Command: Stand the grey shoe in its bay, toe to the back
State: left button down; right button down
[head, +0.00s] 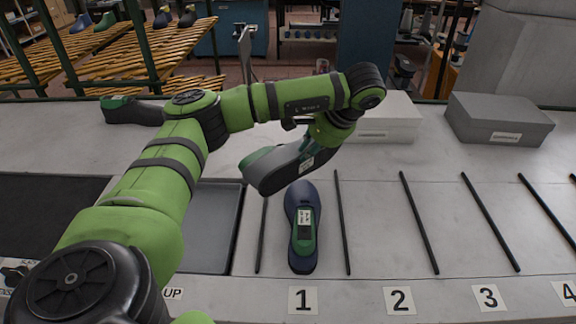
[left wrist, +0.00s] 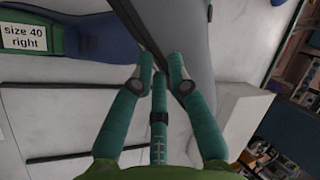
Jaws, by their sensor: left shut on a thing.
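My left gripper (head: 318,133) is shut on the grey shoe (head: 275,175), holding it in the air above bay 1, near the bay's back. The shoe has a green part at its left end and a white label beside the gripper. The left wrist view shows the green fingers (left wrist: 160,75) at the grey shoe (left wrist: 190,30). A navy shoe (head: 303,255) with a green labelled top lies in bay 1, between two black rods. In the left wrist view the navy shoe (left wrist: 100,45) has a label reading "size 40 right". My right gripper is not in view.
Bays marked 2 (head: 400,300), 3 (head: 487,297) and 4 look empty between black rods (head: 420,222). A grey tray (head: 212,262) is left of bay 1. Boxes (head: 500,120) stand behind the bays. A dark grey shoe (head: 140,112) lies at the back left.

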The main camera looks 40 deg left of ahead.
aim_at(285, 151)
pick_arm(q)
jog(key=a+f, duration=0.1)
jog(key=a, duration=0.1)
jog(key=a+f+p, duration=0.1)
jog(key=a, duration=0.1)
jog(key=s+a+f, duration=0.1)
jog(key=a, duration=0.1)
jog(key=shift+s+a+f, duration=0.1)
jog(key=shift+f, duration=0.05)
jog(key=shift+a+f+p, duration=0.3)
jog(key=shift+p, duration=0.05)
notch_tip(285, 151, down, 3)
jog(key=shift+p, duration=0.75)
jog(key=shift+f, duration=0.55)
jog(key=c, duration=1.5)
grip_release()
jog(key=shift+s+f, duration=0.1)
jog(key=shift+f, duration=0.1)
jog(key=o, duration=0.3)
jog(key=shift+d+r, duration=0.1)
